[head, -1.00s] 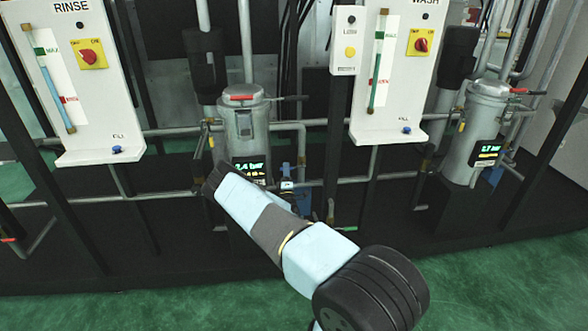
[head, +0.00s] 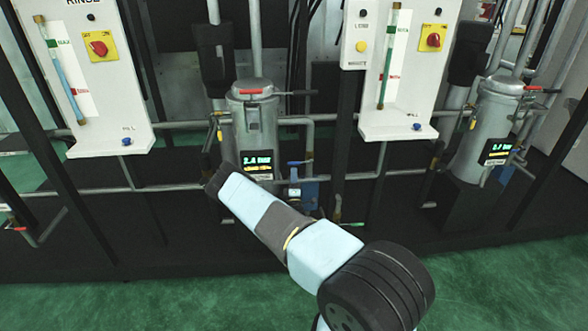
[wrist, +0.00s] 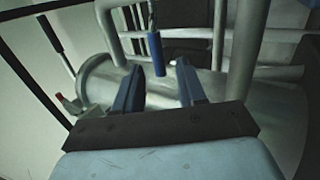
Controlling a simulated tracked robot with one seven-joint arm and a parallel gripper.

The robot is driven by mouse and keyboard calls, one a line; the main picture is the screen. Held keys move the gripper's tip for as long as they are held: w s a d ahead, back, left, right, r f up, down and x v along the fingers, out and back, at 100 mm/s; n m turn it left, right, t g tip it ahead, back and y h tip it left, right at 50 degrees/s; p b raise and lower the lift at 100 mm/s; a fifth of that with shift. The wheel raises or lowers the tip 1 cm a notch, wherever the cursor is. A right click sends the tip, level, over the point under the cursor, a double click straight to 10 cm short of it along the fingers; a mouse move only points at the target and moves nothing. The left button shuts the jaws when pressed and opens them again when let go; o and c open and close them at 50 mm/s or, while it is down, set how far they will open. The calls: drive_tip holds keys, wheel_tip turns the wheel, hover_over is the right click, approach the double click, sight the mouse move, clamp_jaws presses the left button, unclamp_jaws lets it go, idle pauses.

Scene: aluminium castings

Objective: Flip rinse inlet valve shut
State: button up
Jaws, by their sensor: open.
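No readable label marks which is the inlet valve. In the wrist view my gripper (wrist: 158,68) is open, with a blue handle (wrist: 155,53) just beyond and between its fingertips; contact cannot be told. In the head view my fingers are hidden behind the arm.
The wash panel (head: 405,70) and wash vessel (head: 485,130) stand at the right. Horizontal pipes (head: 180,125) and dark uprights (head: 347,120) flank the rinse vessel. A red handle (wrist: 62,97) and black rod (wrist: 50,33) show at the wrist view's left. Green floor (head: 180,295) is clear in front.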

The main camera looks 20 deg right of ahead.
drive_tip(key=v, duration=0.8)
drive_tip(key=shift+s+f, duration=0.2)
drive_tip(key=shift+s, duration=0.05)
drive_tip(key=shift+a, duration=0.1)
